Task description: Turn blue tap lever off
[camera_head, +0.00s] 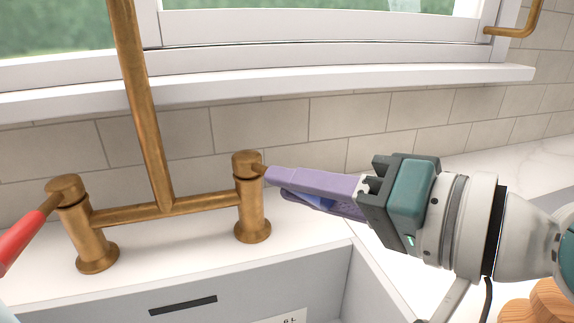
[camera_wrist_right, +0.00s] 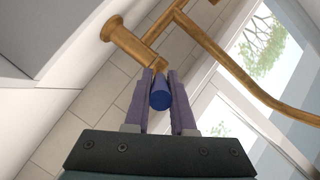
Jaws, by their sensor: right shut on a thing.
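The brass bridge tap (camera_head: 165,208) stands on the white counter behind the sink, with a valve post at each end. The blue lever (camera_head: 310,199) belongs to the right post (camera_head: 251,200) and points right; the fingers hide most of it. My right gripper (camera_head: 270,176) reaches in from the right, shut on the lever, with its tips close to the post. In the wrist view the blue lever (camera_wrist_right: 160,95) lies between the two purple fingers. The red lever (camera_head: 26,236) on the left post points down and left. My left gripper is not in view.
The grey sink (camera_head: 240,290) lies in front of the tap. A tiled wall (camera_head: 350,130) and a white window sill (camera_head: 300,83) stand close behind. A wooden object (camera_head: 545,300) is at the lower right. Marble counter (camera_head: 500,160) lies behind my right arm.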

